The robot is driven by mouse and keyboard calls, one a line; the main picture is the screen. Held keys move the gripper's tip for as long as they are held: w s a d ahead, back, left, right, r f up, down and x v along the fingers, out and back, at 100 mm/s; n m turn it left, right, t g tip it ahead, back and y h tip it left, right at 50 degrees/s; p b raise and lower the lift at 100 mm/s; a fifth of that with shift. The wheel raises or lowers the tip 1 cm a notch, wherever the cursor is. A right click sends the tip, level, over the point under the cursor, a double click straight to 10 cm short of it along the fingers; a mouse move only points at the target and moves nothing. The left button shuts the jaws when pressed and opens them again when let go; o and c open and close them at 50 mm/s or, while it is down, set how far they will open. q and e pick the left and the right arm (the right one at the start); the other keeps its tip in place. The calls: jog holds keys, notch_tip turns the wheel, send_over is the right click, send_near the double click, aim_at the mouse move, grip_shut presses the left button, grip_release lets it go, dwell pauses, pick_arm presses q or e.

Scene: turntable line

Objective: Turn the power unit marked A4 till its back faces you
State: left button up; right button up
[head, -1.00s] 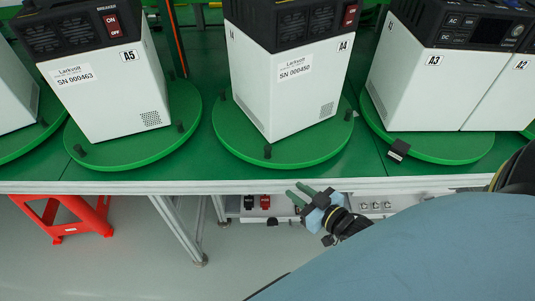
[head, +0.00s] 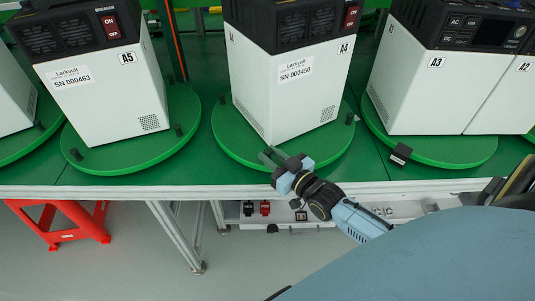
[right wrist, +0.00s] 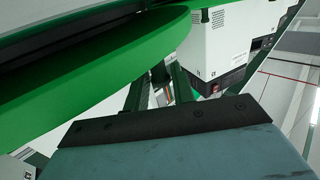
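The power unit marked A4 (head: 300,100) is a white box with a black top, standing on a round green turntable (head: 228,133). One corner points towards me. Its wider face shows a serial label, a red switch and a small vent; a narrower face with a vent shows at the left. A black peg (head: 350,118) stands at the turntable's right rim. My right gripper (head: 270,157) is at the turntable's front rim, fingers apart. In the right wrist view its fingers (right wrist: 158,92) lie beside a green disc edge. My left gripper is out of view.
The unit marked A5 (head: 100,95) stands on its own turntable at the left, and A3 (head: 415,100) beside A2 (head: 495,100) on another at the right. A red stool (head: 62,222) stands below the bench.

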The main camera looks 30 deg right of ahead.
jog(key=shift+w+a, duration=0.15)
jog(key=shift+w, duration=0.7)
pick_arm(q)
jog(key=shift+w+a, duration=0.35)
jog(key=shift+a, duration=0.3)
pick_arm(e)
jog(key=shift+c, duration=0.2)
jog(key=c, duration=0.5)
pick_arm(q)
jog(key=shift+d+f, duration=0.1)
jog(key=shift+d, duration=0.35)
pick_arm(e)
grip_shut()
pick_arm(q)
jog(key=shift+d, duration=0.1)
